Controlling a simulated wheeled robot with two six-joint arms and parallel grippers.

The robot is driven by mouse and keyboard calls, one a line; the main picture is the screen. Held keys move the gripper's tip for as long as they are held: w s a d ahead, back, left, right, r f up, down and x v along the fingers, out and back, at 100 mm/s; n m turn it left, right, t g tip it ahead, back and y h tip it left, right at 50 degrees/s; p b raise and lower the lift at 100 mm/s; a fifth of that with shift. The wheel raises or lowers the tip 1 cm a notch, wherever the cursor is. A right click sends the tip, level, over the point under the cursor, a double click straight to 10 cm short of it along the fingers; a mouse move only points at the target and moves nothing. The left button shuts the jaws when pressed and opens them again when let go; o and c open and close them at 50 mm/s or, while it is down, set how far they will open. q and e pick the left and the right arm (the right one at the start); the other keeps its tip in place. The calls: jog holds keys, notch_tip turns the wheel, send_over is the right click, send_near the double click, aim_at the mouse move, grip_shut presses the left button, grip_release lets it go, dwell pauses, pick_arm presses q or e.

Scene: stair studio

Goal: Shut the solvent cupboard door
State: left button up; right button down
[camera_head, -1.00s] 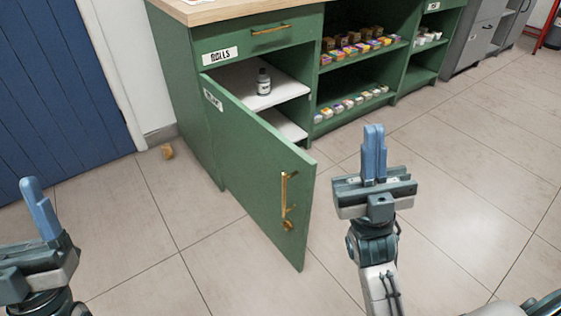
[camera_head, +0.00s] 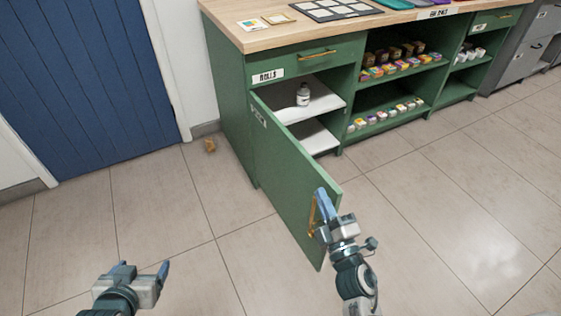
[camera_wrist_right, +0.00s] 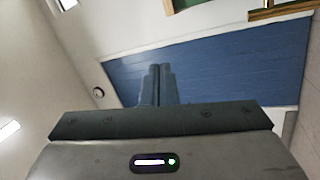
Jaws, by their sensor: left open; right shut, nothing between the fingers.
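The green solvent cupboard door (camera_head: 285,170) stands wide open, swung out from the cabinet below the drawer. Its brass handle (camera_head: 312,216) is near the free edge, with a small brass piece below it. Inside, a small bottle (camera_head: 303,95) stands on a white shelf (camera_head: 325,100). My right gripper (camera_head: 322,194) is shut and empty, in front of the door's outer face beside the handle; I cannot tell whether it touches. Its closed fingers also show in the right wrist view (camera_wrist_right: 158,85). My left gripper (camera_head: 143,267) is open and empty over the floor at lower left.
A wooden worktop (camera_head: 280,35) tops the green cabinet, with open shelves of small boxes (camera_head: 390,115) to the right. A blue door (camera_head: 80,80) is at the left. A small brown block (camera_head: 209,145) lies by the wall. The tiled floor is otherwise clear.

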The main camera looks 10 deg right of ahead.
notch_tip(320, 180, down, 5)
jog(key=s+a+n+g+h+p, duration=0.1)
jog(key=n+g+h+p, duration=0.1)
jog(key=g+p, duration=0.15)
pick_arm(q)
jog(key=s+a+f+g+p, duration=0.1)
jog(key=s+f+g, duration=0.5)
jog(key=s, duration=0.4)
jog(key=shift+a+f+g, duration=0.15)
jog(key=shift+a+g, duration=0.2)
jog(key=shift+g, duration=0.25)
pick_arm(e)
send_over(315, 183)
jog(key=s, duration=0.4)
jog(key=shift+w+a+f, duration=0.2)
jog(key=shift+a+f, duration=0.05)
jog(key=shift+a, duration=0.15)
pick_arm(q)
jog(key=shift+s, duration=0.1)
pick_arm(e)
jog(key=shift+d, duration=0.1)
